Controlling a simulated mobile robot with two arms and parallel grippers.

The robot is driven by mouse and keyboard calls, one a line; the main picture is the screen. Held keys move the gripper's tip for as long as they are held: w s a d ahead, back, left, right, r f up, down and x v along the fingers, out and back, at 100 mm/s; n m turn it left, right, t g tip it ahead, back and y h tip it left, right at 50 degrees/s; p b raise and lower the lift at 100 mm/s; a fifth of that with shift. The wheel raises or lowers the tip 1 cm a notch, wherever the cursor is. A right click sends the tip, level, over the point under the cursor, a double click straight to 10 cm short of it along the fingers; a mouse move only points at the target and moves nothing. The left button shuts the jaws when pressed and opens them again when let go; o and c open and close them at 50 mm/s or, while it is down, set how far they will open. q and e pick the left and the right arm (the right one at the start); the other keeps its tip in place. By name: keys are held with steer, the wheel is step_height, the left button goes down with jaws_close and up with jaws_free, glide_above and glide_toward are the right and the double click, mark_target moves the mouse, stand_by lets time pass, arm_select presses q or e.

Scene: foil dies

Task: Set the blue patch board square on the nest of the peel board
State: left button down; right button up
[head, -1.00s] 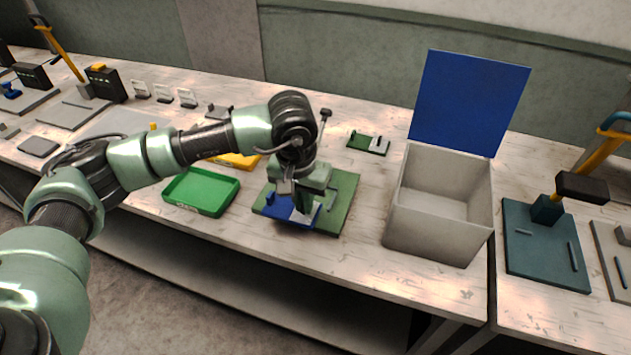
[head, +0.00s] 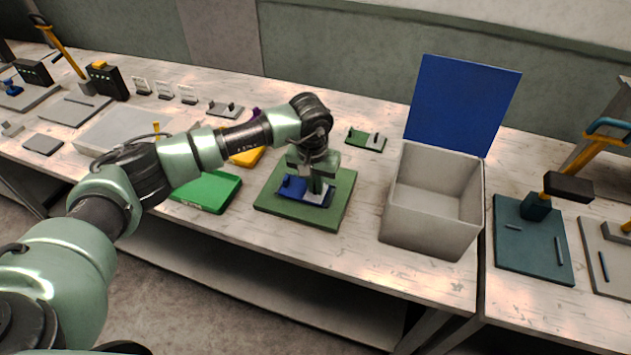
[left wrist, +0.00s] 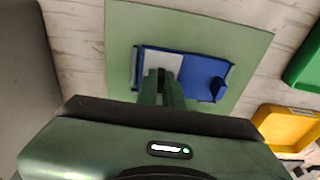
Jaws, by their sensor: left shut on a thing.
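The green peel board (head: 339,212) lies flat on the bench; it also shows in the left wrist view (left wrist: 245,40). The blue patch board (head: 291,188), with a white area and a raised blue block, is over the middle of the peel board. My left gripper (head: 318,189) is above it, shut on the blue patch board, which shows in the left wrist view (left wrist: 203,72) under the fingers (left wrist: 161,84). Dark edges of the nest show beside the blue board. Whether it touches the nest fully, I cannot tell. My right gripper is not in view.
A green tray (head: 225,194) and a yellow tray (head: 247,158) are to the left. A grey box (head: 425,238) with an open blue lid (head: 462,105) stands to the right. A small green and grey piece (head: 358,137) lies behind. The bench front edge is close.

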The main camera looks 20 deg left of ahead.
mark_target(314, 197)
arm_select(q)
steer(key=shift+f, duration=0.2)
steer(key=c, duration=1.6)
jaws_free()
steer(key=shift+o, duration=0.2)
steer(key=shift+r, duration=0.15)
steer(key=shift+r, duration=0.2)
step_height(314, 197, up, 12)
steer(key=s+b, duration=0.1)
steer(key=b, duration=0.3)
steer(key=shift+s+f, duration=0.15)
steer(key=shift+s, duration=0.25)
